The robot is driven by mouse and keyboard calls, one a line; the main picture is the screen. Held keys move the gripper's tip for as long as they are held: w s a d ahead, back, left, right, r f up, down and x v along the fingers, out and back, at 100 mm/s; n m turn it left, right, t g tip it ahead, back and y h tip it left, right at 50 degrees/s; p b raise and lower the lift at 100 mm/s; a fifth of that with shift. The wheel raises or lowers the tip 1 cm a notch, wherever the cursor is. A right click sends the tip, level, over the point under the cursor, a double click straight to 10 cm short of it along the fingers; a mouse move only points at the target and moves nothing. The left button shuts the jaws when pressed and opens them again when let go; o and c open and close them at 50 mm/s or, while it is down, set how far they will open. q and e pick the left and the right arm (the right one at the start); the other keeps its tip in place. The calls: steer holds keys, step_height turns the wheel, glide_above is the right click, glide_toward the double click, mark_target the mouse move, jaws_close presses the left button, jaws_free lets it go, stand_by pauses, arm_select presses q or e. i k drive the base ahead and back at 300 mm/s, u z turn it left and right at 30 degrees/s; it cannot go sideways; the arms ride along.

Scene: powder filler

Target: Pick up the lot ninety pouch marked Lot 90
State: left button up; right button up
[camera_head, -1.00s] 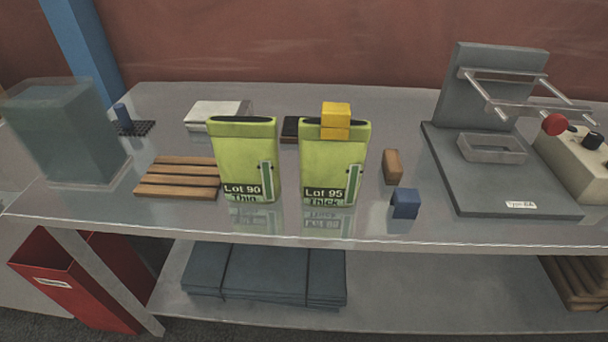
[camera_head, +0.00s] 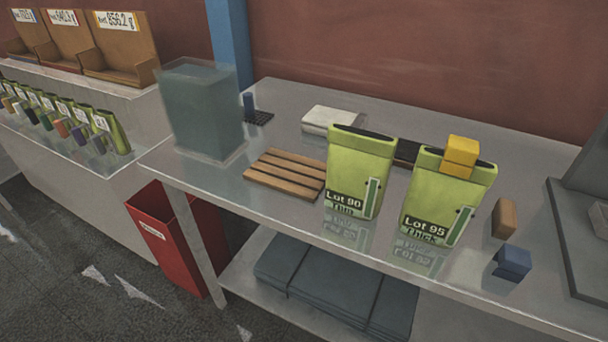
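The Lot 90 pouch (camera_head: 358,170), green and marked "Lot 90 Thin", stands upright with its top open on the grey metal table (camera_head: 290,218). The Lot 95 pouch (camera_head: 440,203), green and marked "Lot 95 Thick", stands just to its right. A yellow clip or block (camera_head: 460,157) sits on the top edge of the Lot 95 pouch. Neither of my grippers shows in the head view.
A wooden slatted rack (camera_head: 285,174) lies left of the Lot 90 pouch. A translucent box (camera_head: 203,112) stands farther left. Brown (camera_head: 505,218) and blue (camera_head: 512,262) blocks are at right. A red bin (camera_head: 170,240) is below. A side counter (camera_head: 65,160) holds several small pouches.

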mark_target(360, 161)
steer(key=u, duration=1.6)
steer(key=i, duration=1.7)
steer(key=z, duration=2.75)
